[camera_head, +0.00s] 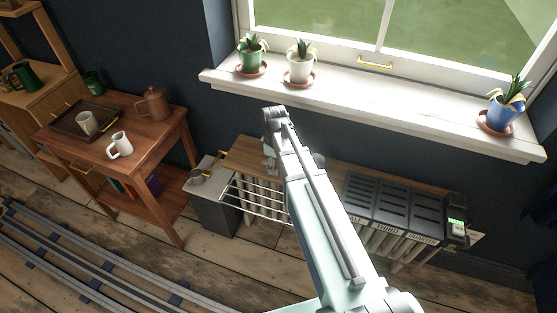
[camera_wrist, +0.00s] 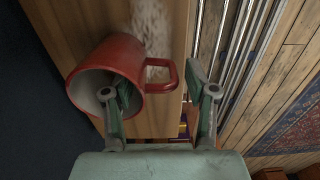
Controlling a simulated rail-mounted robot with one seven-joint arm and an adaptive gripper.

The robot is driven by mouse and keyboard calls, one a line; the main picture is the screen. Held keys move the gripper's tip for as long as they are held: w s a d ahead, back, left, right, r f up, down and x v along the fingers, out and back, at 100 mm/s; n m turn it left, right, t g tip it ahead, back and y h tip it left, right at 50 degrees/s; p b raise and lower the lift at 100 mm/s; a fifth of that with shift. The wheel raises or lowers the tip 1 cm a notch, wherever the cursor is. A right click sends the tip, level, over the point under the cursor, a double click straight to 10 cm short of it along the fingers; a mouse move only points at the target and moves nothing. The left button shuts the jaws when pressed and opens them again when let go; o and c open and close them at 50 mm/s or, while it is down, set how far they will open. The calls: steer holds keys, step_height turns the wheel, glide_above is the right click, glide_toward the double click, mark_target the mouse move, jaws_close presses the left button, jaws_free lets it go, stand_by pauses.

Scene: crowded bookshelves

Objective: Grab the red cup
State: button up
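The red cup (camera_wrist: 118,62) shows in the wrist view, left of centre, over a wooden surface. Its pale inside faces the lower left and its handle points right. My gripper (camera_wrist: 161,88) is open. Its left finger overlaps the cup's mouth and seems to reach inside. Its right finger is just right of the handle, with a small gap in the picture. The cup's near wall and handle lie between the two fingers. I cannot tell whether either finger touches the cup. In the head view my arm hides the red cup.
The wooden top (camera_head: 325,172) stands below the window sill (camera_head: 375,108), which holds potted plants. Black labelled bins (camera_head: 390,207) are to the right. A side table (camera_head: 150,150) at left holds a white mug (camera_head: 119,146), a tray and a copper pot. A metal rack (camera_head: 255,193) is close by.

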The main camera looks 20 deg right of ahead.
jaws_close()
steer(key=shift+r, duration=0.15)
